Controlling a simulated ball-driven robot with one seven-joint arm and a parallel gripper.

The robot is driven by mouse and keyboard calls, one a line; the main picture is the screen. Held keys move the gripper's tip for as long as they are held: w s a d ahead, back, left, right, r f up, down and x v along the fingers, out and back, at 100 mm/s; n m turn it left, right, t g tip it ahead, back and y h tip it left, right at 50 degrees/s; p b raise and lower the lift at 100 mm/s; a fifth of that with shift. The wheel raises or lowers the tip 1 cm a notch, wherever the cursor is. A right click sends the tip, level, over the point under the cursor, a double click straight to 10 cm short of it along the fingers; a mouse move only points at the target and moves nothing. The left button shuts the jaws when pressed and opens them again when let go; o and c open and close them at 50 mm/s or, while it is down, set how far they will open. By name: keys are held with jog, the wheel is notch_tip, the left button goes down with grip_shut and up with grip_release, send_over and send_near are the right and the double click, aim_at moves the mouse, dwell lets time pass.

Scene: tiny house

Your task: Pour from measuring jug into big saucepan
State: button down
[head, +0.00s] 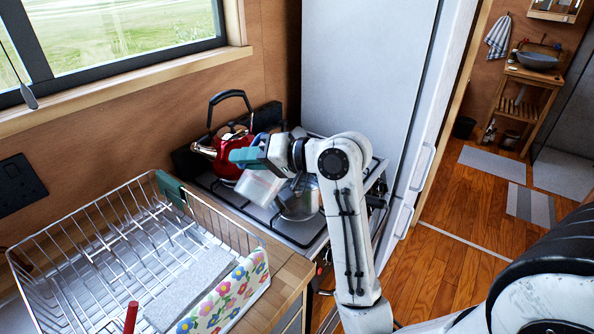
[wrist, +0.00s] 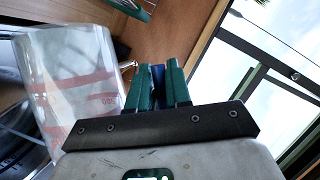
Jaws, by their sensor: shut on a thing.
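My gripper (head: 243,157) is over the stove with its green fingers pointing left. In the wrist view, its fingers (wrist: 160,88) are shut on a blue part, apparently the handle of the measuring jug. The clear measuring jug (wrist: 68,85) with red markings is beside the fingers. In the head view, the jug (head: 260,188) looks tilted, below my gripper and next to the big saucepan (head: 299,203). The shiny metal saucepan stands on the stove, partly hidden by my arm and the jug. Its inside and any contents of the jug cannot be made out.
A red kettle (head: 226,150) with a black handle stands on the stove just behind my gripper. A wire dish rack (head: 90,225) fills the counter at front left. A tall white fridge (head: 365,75) rises behind the stove. Wooden floor (head: 440,270) is clear on the right.

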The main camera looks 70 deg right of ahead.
jog(key=a+n+h, duration=0.1)
jog(key=a+n, duration=0.1)
jog(key=w+a+f+n+g+h+p, duration=0.1)
jog(key=a+n, duration=0.1)
jog(key=a+f+n+h, duration=0.1)
jog(key=a+n, duration=0.1)
jog(key=a, duration=0.1)
jog(key=shift+w+f+n+g+h, duration=0.2)
jog(key=shift+w+n+g+h, duration=0.1)
jog(key=shift+w+g+h, duration=0.1)
jog(key=shift+w+a+f+n+h, duration=0.1)
jog(key=shift+a+n+h, duration=0.3)
jog(key=shift+n, duration=0.4)
